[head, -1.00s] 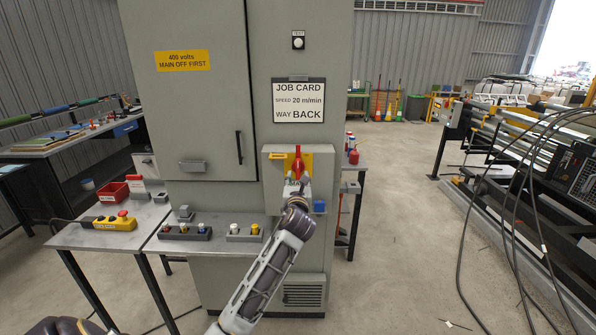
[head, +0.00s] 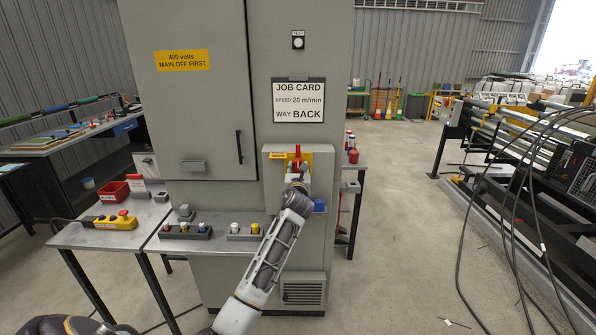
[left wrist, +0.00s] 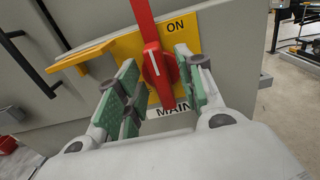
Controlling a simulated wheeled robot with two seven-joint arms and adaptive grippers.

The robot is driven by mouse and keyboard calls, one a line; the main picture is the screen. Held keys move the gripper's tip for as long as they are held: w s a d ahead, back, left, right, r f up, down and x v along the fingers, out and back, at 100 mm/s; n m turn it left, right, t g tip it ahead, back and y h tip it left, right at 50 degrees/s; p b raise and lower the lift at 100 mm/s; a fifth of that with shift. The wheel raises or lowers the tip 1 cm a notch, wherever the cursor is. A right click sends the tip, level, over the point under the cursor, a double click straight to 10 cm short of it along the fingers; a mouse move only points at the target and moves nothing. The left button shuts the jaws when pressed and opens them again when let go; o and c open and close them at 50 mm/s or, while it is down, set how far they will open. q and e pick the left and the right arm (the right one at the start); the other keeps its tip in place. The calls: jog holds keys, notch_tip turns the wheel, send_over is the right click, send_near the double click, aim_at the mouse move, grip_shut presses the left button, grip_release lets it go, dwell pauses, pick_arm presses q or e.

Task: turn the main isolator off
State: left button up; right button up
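The main isolator is a red rotary handle (head: 297,152) on a yellow plate (head: 322,158), on a grey box on the cabinet front. In the left wrist view the red handle (left wrist: 153,65) stands roughly upright, beside the word ON. A white line marks its hub, and a partly hidden label below reads MAIN. My left gripper (left wrist: 158,85) is open, its green-padded fingers on either side of the hub with gaps showing. In the head view my left gripper (head: 297,172) covers the lower part of the isolator. My right gripper is not in view.
A yellow bar (left wrist: 82,60) sticks out beside the handle in the left wrist view. A blue block (head: 320,206) is low on the box's right. A bench (head: 150,222) with push-button boxes stands left. A job card (head: 299,101) hangs above. Cables hang at right.

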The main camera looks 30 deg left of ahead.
pick_arm(q)
jog(key=shift+c, duration=0.3)
jog(key=c, duration=0.7)
grip_shut()
